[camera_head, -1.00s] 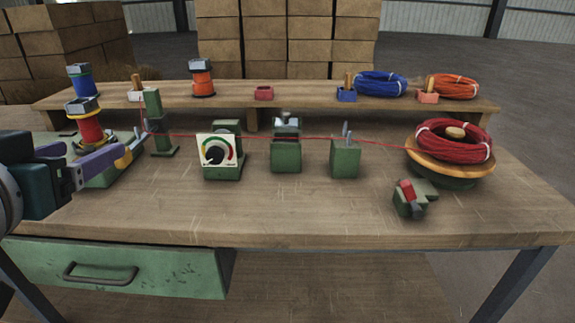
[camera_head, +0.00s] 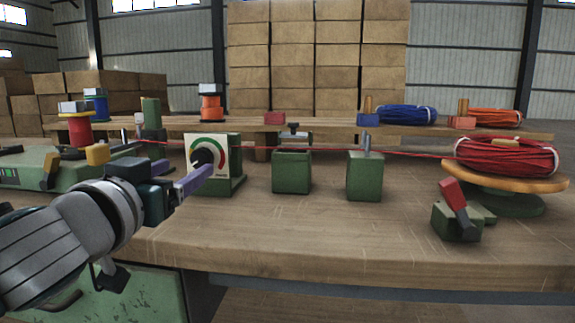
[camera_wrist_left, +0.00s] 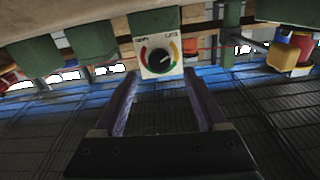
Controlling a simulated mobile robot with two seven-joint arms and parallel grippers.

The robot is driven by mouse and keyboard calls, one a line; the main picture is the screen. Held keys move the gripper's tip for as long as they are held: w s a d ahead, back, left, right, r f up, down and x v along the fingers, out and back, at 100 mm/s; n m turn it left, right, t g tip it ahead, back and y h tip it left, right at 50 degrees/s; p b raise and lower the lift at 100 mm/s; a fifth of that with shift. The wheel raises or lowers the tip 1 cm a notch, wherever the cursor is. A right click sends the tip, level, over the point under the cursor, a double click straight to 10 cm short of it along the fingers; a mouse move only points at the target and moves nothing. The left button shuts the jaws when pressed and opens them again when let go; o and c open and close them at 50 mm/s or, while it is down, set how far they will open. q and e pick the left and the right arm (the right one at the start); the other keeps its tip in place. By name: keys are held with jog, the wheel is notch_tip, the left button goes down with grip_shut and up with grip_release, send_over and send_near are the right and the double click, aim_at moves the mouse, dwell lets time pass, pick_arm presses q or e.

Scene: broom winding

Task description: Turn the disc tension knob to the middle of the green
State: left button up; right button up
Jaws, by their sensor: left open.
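The tension knob (camera_head: 203,157) is a dark round knob on a white dial plate (camera_head: 223,161) with a coloured arc, fixed to a green block. In the left wrist view the black knob (camera_wrist_left: 160,60) lies just beyond the fingertips, roughly centred between them. Its pale pointer mark slants up to the right in that view; I cannot read exactly which colour it meets. My left gripper (camera_head: 208,170) is open and empty, its purple fingers in front of the dial. It also shows in the left wrist view (camera_wrist_left: 162,76). The right gripper is out of view.
A red wire (camera_head: 330,150) runs across the bench past the dial to the red coil (camera_head: 507,156). Green blocks (camera_head: 291,173) and (camera_head: 365,177) stand right of the dial. A red-handled green device (camera_head: 457,211) sits near the front right. The front middle of the bench is clear.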

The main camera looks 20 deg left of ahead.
aim_at(199, 161)
pick_arm(q)
jog(key=x, duration=0.5)
jog(key=shift+b, duration=0.35)
grip_shut()
